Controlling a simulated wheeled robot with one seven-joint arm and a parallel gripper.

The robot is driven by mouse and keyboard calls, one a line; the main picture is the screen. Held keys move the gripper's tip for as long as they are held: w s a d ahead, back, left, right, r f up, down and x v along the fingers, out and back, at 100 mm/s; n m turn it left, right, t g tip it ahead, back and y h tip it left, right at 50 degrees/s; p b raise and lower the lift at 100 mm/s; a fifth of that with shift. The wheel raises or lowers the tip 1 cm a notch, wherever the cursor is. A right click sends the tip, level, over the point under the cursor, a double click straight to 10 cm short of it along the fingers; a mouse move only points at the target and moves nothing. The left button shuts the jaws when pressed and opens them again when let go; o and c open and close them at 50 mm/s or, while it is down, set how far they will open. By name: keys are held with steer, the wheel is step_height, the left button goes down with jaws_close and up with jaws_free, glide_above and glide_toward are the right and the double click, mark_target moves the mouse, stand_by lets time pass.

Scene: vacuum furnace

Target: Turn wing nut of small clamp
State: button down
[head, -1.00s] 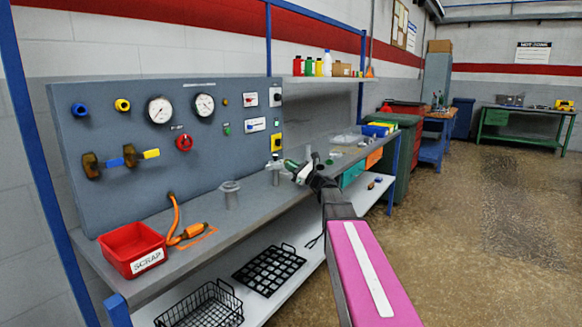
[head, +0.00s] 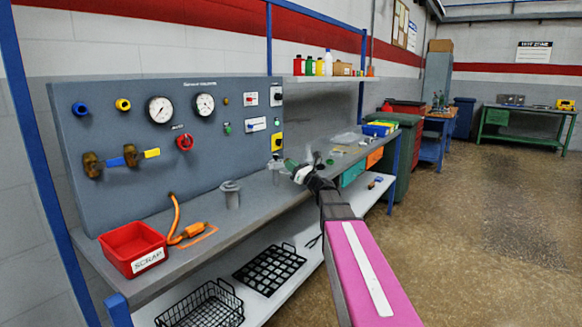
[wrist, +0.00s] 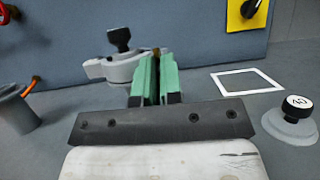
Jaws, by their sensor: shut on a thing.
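The small clamp (wrist: 108,69) is a light grey ring around a port on the bench, with a black-topped piece standing up from its middle. In the head view the port with the clamp (head: 275,166) stands at the bench's back, just left of my gripper (head: 291,165). In the wrist view my gripper's green fingers (wrist: 154,78) are closed together at the clamp's right side. A small brownish bit, seemingly the wing nut (wrist: 157,51), shows at their tips. The fingers hide most of it, so its angle cannot be told.
A larger grey port (head: 231,195) stands to the left on the bench. A red scrap bin (head: 133,248) and an orange hose (head: 176,220) lie further left. A round piece marked 40 (wrist: 296,108) stands right of the fingers, near a white square outline (wrist: 247,82). The panel rises behind.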

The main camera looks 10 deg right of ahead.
steer(key=c, duration=1.3)
jaws_free()
steer(key=shift+o, duration=0.2)
steer(key=shift+s, duration=0.1)
steer(key=shift+n, duration=0.3)
